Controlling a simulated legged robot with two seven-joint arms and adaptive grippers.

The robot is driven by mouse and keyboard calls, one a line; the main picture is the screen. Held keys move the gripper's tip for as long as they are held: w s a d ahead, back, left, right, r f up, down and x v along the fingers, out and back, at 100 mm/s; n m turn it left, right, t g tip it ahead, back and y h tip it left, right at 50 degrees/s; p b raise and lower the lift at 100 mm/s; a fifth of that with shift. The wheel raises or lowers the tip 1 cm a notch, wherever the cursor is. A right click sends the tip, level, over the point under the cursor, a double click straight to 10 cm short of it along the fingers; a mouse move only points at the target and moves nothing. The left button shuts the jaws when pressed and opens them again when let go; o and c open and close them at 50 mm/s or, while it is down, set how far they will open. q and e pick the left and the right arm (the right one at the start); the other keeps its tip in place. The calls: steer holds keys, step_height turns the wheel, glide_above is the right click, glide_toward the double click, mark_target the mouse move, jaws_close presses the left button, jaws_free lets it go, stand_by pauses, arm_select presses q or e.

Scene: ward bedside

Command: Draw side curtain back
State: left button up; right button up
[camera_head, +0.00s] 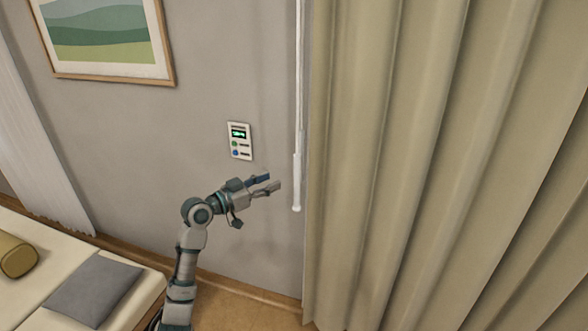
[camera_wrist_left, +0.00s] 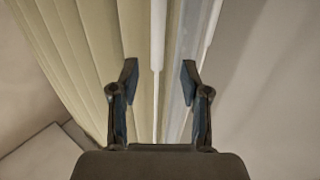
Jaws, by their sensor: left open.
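The beige side curtain (camera_head: 420,150) hangs in long folds over the right half of the head view. It fills the left of the wrist view (camera_wrist_left: 75,55). A white wand (camera_head: 297,180) with a thicker lower end hangs along the curtain's left edge, in front of the grey wall. In the wrist view the wand (camera_wrist_left: 158,38) lines up with the gap between my fingertips. My left gripper (camera_head: 274,181) is open and empty, just left of the wand's lower end and seemingly apart from it. Its two spread fingers also show in the wrist view (camera_wrist_left: 160,68). My right gripper is not in view.
A small wall panel (camera_head: 239,141) with a green display is above my left gripper. A framed picture (camera_head: 105,38) hangs at upper left. A bed or couch with a grey cushion (camera_head: 94,289) stands at lower left. A pale curtain (camera_head: 40,140) hangs at far left.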

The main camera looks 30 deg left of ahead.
mark_target(297, 170)
arm_select(q)
steer(key=p+x, duration=0.1)
steer(key=x, duration=0.9)
steer(key=shift+w+d, duration=0.2)
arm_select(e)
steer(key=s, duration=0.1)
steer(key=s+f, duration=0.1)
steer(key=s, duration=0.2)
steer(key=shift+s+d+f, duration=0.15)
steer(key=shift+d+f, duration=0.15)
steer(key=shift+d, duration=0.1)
arm_select(q)
jaws_close()
